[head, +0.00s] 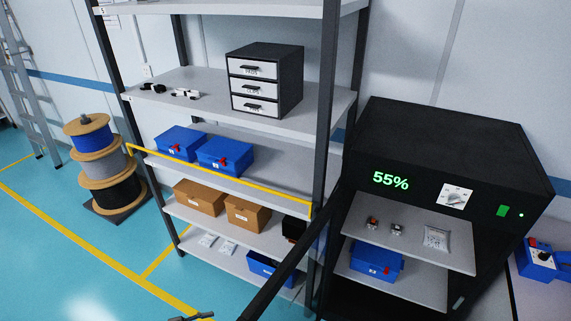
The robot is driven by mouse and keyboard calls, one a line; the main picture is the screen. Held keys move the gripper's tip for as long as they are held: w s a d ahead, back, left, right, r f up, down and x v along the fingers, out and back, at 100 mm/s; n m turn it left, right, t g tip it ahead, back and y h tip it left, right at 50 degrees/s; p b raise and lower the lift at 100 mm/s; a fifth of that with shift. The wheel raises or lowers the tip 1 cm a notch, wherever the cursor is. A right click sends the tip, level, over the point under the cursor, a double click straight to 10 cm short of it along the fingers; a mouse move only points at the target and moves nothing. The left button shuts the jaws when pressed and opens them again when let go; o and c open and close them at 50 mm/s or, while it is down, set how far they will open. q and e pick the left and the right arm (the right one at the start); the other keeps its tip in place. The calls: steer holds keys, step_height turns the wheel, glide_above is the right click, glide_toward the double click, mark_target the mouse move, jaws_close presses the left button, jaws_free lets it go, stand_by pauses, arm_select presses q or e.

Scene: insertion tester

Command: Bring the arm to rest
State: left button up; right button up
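A black tester (440,150) stands at the right. Its green display reads 55%, and its front has a white dial plate (455,197) and a green switch (503,211). A small dark piece, which looks like the tip of my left gripper (190,317), shows at the bottom edge, left of centre. The rest of it is cut off, so its opening cannot be told. It is apart from the tester and in front of the shelf rack. My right gripper is not in view.
A grey shelf rack (230,182) holds a drawer unit (265,80), blue bins (225,153) and brown boxes (200,196). Small connectors and a bag (436,238) lie on the tester's shelf. Cable spools (105,165) stand at left. A dark diagonal bar (280,280) crosses the lower middle. Floor at lower left is clear.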

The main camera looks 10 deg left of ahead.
arm_select(q)
steer(key=s+d+f+n+t+y+p, duration=0.1)
steer(key=d+f+n+y, duration=0.25)
steer(key=f+y, duration=0.35)
steer(key=s+d+f+n+t+y+p, duration=0.15)
steer(key=f+n+y, duration=0.3)
steer(key=f, duration=0.55)
steer(key=s+d+f+n+g+y, duration=0.1)
steer(key=s+d+f+g, duration=0.1)
steer(key=s, duration=0.5)
steer(key=s+d+f+n+g+y, duration=0.1)
steer(key=s+d+f+g, duration=0.2)
steer(key=s, duration=0.5)
steer(key=s+d+f+n+g+y, duration=0.1)
steer(key=s+d+f+g, duration=0.2)
steer(key=s+g, duration=0.2)
steer(key=shift+s+n+p, duration=0.3)
steer(key=shift+s+p, duration=0.05)
steer(key=shift+s, duration=0.85)
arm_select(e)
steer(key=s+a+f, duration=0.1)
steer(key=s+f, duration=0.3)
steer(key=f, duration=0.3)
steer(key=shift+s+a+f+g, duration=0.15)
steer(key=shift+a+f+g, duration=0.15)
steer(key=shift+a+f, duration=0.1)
